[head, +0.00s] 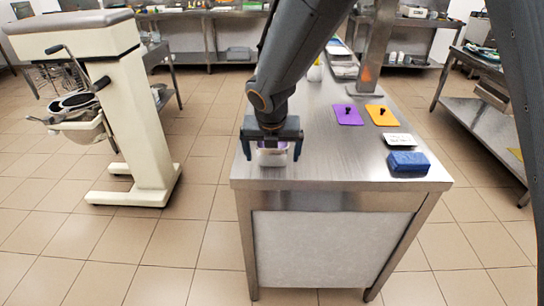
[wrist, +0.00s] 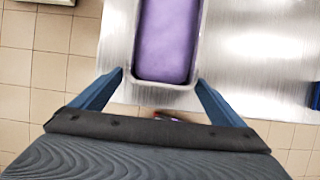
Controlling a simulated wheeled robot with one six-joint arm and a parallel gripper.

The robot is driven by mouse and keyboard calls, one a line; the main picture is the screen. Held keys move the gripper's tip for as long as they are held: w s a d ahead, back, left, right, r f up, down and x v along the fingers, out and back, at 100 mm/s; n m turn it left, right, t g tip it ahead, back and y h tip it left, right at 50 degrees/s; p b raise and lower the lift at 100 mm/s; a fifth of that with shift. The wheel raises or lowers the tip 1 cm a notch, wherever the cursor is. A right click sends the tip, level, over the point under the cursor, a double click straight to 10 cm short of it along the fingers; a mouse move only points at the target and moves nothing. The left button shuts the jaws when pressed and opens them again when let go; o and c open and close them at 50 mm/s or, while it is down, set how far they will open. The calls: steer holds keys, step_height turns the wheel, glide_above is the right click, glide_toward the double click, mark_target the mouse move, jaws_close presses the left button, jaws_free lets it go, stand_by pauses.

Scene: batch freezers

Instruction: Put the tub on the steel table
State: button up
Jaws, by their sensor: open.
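The tub (head: 272,157) is a small pale metal container with purple contents. It stands on the steel table (head: 330,165) near its front left corner. In the wrist view the tub (wrist: 168,45) shows from above, its far end cut off by the picture's top edge. My gripper (head: 271,150) is open, directly over the tub, with a finger on each side. In the wrist view the fingertips (wrist: 160,76) lie either side of the tub's near end, with small gaps. My gripper and arm hide part of the tub in the head view.
A blue block (head: 408,162) and a small white tray (head: 398,140) stand at the table's right. A purple mat (head: 348,116) and an orange mat (head: 382,117) lie behind them. The front middle of the table is bare. A cream mixer (head: 140,110) stands left.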

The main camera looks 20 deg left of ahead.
steer(key=a+b+v, duration=0.1)
steer(key=v, duration=0.9)
steer(key=shift+d+r, duration=0.2)
steer(key=shift+d, duration=0.3)
steer(key=shift+s, duration=0.15)
steer(key=s+d+f+m+g+h, duration=0.1)
steer(key=d+f+m, duration=0.2)
steer(key=d+m, duration=0.7)
steer(key=s+d+f+m+g, duration=0.1)
steer(key=d+f+m, duration=0.2)
steer(key=d+m, duration=0.7)
steer(key=s+d+f+m, duration=0.2)
steer(key=s+d+m, duration=0.3)
steer(key=d+m, duration=0.2)
steer(key=s+d+f+m+g, duration=0.1)
steer(key=s+d+f+m, duration=0.1)
steer(key=s+d+m, duration=0.3)
steer(key=d+m, duration=0.3)
steer(key=m, duration=0.3)
steer(key=shift+s+m+g, duration=0.3)
steer(key=shift+s, duration=0.1)
steer(key=shift+f, duration=0.1)
